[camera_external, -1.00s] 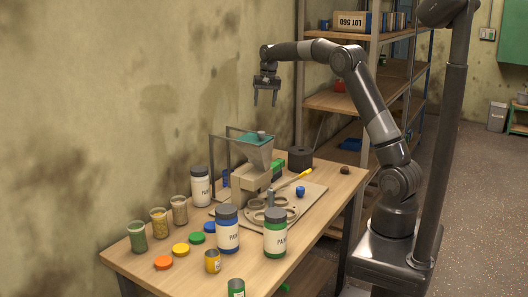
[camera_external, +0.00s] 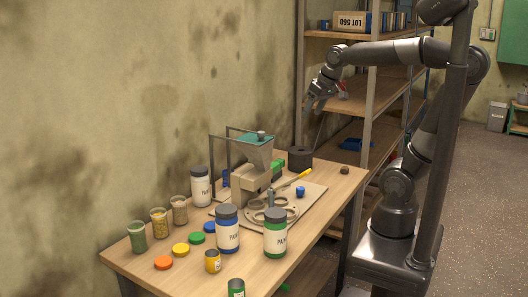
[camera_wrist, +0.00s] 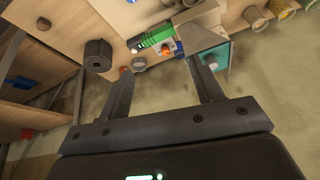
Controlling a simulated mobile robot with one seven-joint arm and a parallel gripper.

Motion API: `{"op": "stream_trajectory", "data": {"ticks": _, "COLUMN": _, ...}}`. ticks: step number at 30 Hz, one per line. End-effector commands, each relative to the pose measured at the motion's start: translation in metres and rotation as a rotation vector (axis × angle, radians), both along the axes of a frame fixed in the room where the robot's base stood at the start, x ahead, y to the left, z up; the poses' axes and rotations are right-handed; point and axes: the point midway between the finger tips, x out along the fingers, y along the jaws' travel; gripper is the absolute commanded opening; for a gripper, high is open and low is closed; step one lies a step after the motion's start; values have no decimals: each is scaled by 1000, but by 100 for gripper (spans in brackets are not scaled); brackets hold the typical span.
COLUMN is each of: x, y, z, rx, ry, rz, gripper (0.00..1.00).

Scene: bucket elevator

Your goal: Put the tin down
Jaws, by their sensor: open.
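A small yellow tin (camera_external: 212,262) stands upright on the wooden workbench (camera_external: 150,272) near its front edge, in the external view. A small green tin (camera_external: 236,287) stands to its right, cut by the picture's bottom edge. I cannot tell which tin is meant. My gripper (camera_external: 312,104) is up in the air beyond the bench's far end, near the shelf rack, well away from both tins. In the wrist view its two fingers (camera_wrist: 160,70) are apart, with nothing between them.
A hopper machine (camera_external: 255,165) stands mid-bench, with a dark cylinder (camera_external: 300,158) behind it. Paint jars (camera_external: 228,236), filled glasses and coloured lids crowd the front half. The shelf rack (camera_external: 368,95) stands behind my gripper. Bare bench top shows at the right edge.

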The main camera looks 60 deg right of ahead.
Motion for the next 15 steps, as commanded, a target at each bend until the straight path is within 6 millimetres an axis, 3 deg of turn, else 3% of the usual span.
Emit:
{"op": "stream_trajectory", "data": {"ticks": 1, "x": -19, "y": 6, "z": -7, "rx": -9, "ry": -16, "rz": 31, "gripper": 60}}
{"op": "stream_trajectory", "data": {"ticks": 6, "x": -62, "y": 18, "z": -33, "rx": -40, "ry": -53, "rz": 118, "gripper": 60}}
{"op": "stream_trajectory", "data": {"ticks": 10, "x": -81, "y": 23, "z": -48, "rx": -54, "ry": -69, "rz": 158, "gripper": 60}}
{"op": "stream_trajectory", "data": {"ticks": 15, "x": -89, "y": 24, "z": -55, "rx": -61, "ry": -75, "rz": 176, "gripper": 60}}
